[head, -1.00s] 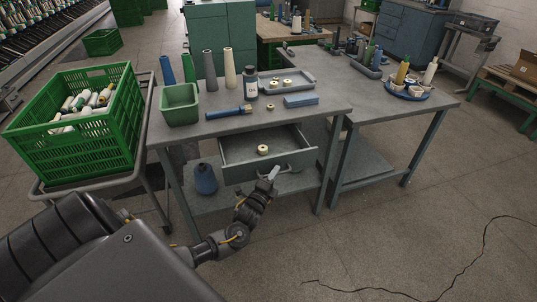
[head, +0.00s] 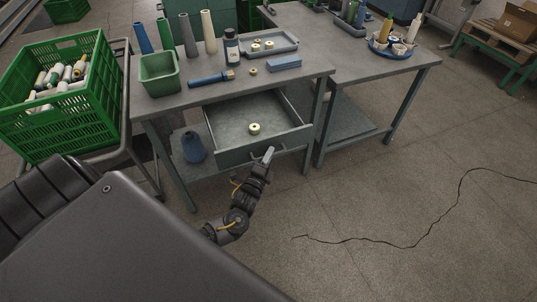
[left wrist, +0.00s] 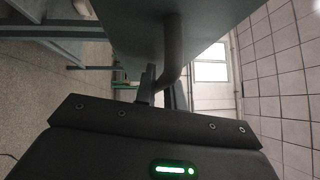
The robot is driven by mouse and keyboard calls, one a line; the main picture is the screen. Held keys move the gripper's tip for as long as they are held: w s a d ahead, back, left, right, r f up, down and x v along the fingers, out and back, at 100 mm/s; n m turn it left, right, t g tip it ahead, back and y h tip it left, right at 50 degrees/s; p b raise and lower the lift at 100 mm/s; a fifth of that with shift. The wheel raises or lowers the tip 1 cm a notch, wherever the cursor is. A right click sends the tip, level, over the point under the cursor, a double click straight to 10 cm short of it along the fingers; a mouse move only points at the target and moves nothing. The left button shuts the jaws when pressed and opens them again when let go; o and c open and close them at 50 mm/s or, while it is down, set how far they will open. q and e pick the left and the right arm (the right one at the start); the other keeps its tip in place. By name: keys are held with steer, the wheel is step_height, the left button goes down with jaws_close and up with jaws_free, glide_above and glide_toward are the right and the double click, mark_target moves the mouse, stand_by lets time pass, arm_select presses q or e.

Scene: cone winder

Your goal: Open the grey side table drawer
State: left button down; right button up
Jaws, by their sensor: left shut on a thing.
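The grey side table drawer (head: 226,133) is pulled well out below the front edge of the grey table (head: 190,103). One small cream ring-shaped piece (head: 254,128) lies inside it. My left gripper (head: 268,156) is at the handle on the drawer front and is shut on it. The handle (left wrist: 174,50) shows in the left wrist view as a dark curved bar, with the drawer front above it. My right gripper is not in view.
A green crate of cones (head: 65,122) stands on a cart at the left. A second table (head: 350,62) adjoins at the right. The floor at lower right is clear apart from a dark crack-like line.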

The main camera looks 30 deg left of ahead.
arm_select(q)
steer(key=c, duration=1.8)
jaws_free()
steer(key=shift+o, duration=0.2)
steer(key=b+v, duration=0.1)
steer(key=v, duration=0.9)
steer(key=shift+s, duration=0.45)
steer(key=s+f+n+g+h, duration=0.1)
steer(key=s+f+n+g, duration=0.4)
steer(key=f, duration=0.8)
steer(key=s+f+n+g+h, duration=0.1)
steer(key=s+f+n+g, duration=0.3)
steer(key=f, duration=0.9)
steer(key=s+d+f+n+g, duration=0.1)
steer(key=s+f+n+g, duration=0.1)
steer(key=s+f, duration=0.3)
steer(key=s+d+f+n+g+h, duration=0.1)
steer(key=s+f+g, duration=0.3)
steer(key=s, duration=0.9)
steer(key=s+d+f+n+g, duration=0.1)
steer(key=s+f+n+g, duration=0.2)
steer(key=s+f, duration=0.4)
steer(key=s, duration=0.3)
steer(key=shift+f, duration=0.15)
